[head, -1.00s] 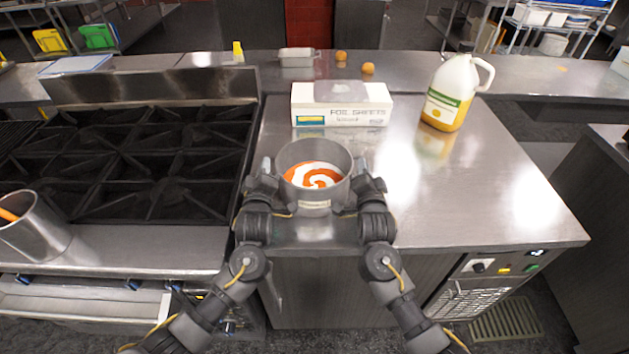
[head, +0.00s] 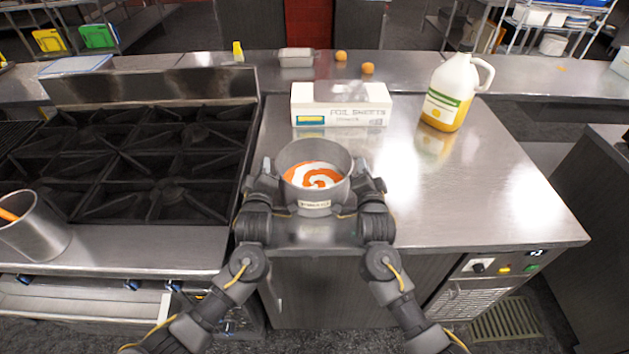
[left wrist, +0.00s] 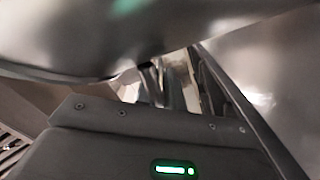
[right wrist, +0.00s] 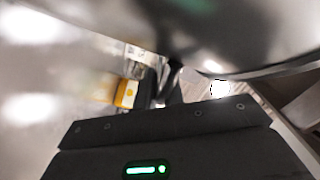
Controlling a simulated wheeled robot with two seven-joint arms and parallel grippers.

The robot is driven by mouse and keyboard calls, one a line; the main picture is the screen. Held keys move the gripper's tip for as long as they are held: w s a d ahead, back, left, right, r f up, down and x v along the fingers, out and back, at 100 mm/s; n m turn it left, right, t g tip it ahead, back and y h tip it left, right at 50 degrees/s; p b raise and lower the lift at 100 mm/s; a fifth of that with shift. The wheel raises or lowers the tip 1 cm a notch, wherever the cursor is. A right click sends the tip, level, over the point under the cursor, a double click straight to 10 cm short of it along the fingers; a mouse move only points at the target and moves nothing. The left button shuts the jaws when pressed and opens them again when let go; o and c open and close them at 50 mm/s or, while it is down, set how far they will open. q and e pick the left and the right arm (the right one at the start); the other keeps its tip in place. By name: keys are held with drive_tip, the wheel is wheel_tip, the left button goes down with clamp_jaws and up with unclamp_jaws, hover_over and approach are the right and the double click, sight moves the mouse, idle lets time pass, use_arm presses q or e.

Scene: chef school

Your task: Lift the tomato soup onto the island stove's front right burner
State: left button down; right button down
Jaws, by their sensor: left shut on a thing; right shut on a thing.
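The steel pot (head: 312,206) of tomato soup, orange with a white swirl, is upright at the left front of the steel counter. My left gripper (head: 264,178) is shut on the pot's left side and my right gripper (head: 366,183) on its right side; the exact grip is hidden. Whether the pot's base touches the counter cannot be told. The pot's shiny wall also fills the top of the left wrist view (left wrist: 90,45) and the right wrist view (right wrist: 225,35). The black stove's front right burner (head: 172,190) is left of the pot and bare.
A foil sheets box (head: 340,107) stands behind the pot, and a jug (head: 449,95) stands back right. A steel container (head: 35,228) with something orange in it stands at the stove's front left. The counter's right side is clear. The stove has a raised back panel (head: 150,86).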

idle(0.5)
